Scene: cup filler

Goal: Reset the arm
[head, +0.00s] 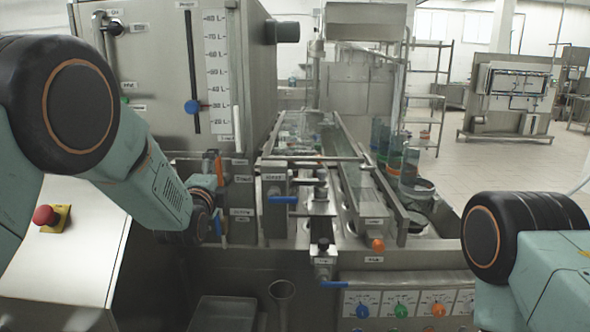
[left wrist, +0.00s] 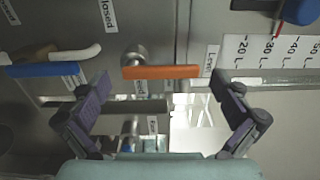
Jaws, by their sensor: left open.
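My left arm comes in from the left in the head view, and its wrist end (head: 202,215) is close to the front of the steel machine, beside its valve handles. In the left wrist view my left gripper (left wrist: 160,84) is open, with its two dark fingers spread wide and nothing between them held. An orange valve handle (left wrist: 160,72) lies level just beyond the fingertips, in the gap between them; I cannot tell how far off it is. A blue handle (left wrist: 42,70) is to its left. My right arm's links show at the lower right of the head view; its gripper is out of frame.
The steel tank (head: 165,75) with a litre scale (head: 217,75) stands behind my left arm. A red emergency button (head: 45,215) is at the left. Blue-handled valves and a conveyor (head: 365,190) fill the middle. Coloured knobs (head: 401,311) line the front panel.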

